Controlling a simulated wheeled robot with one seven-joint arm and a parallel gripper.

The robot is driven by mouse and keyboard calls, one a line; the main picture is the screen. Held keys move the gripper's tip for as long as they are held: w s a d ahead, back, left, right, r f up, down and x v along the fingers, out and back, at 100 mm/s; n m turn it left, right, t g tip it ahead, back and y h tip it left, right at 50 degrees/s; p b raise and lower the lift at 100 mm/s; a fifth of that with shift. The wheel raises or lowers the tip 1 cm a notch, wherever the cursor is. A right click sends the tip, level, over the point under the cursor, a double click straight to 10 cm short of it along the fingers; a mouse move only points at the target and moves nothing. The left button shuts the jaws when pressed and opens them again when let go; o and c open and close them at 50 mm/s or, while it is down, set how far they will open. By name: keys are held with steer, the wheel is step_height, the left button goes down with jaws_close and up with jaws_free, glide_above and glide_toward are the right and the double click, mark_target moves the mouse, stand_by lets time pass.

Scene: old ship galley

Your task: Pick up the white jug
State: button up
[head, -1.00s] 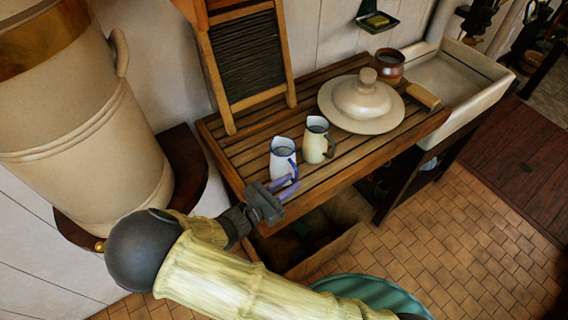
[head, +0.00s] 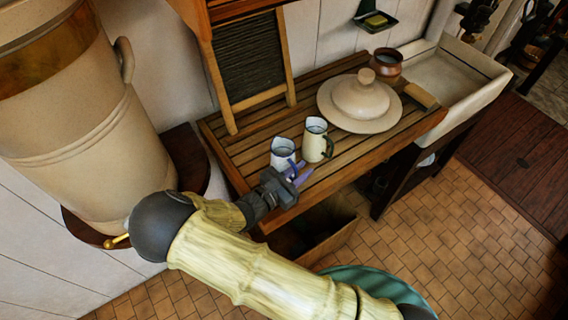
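The white jug (head: 282,152), with a blue rim and blue handle, stands upright at the front left of the slatted wooden drainboard (head: 352,164). My gripper (head: 298,171) is at its front, on the handle side. The two purple fingers are spread apart and look open. They overlap the lower part of the jug and its handle in the picture. I cannot tell whether the handle lies between them or whether they touch it. A cream jug (head: 314,143) with a dark green handle stands close to the right of the white jug.
A lidded cream dish (head: 345,118), a brown pot (head: 388,63) and a wood-backed brush (head: 421,95) are further right on the board, beside the sink (head: 455,80). A washboard (head: 252,60) leans behind. A large crock (head: 80,130) stands left.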

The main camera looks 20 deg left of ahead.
jaws_close()
steer(key=shift+r, duration=0.25)
step_height(320, 180, up, 10)
steer(key=b, duration=0.3)
steer(key=shift+f, duration=0.2)
stand_by(0.7)
stand_by(0.6)
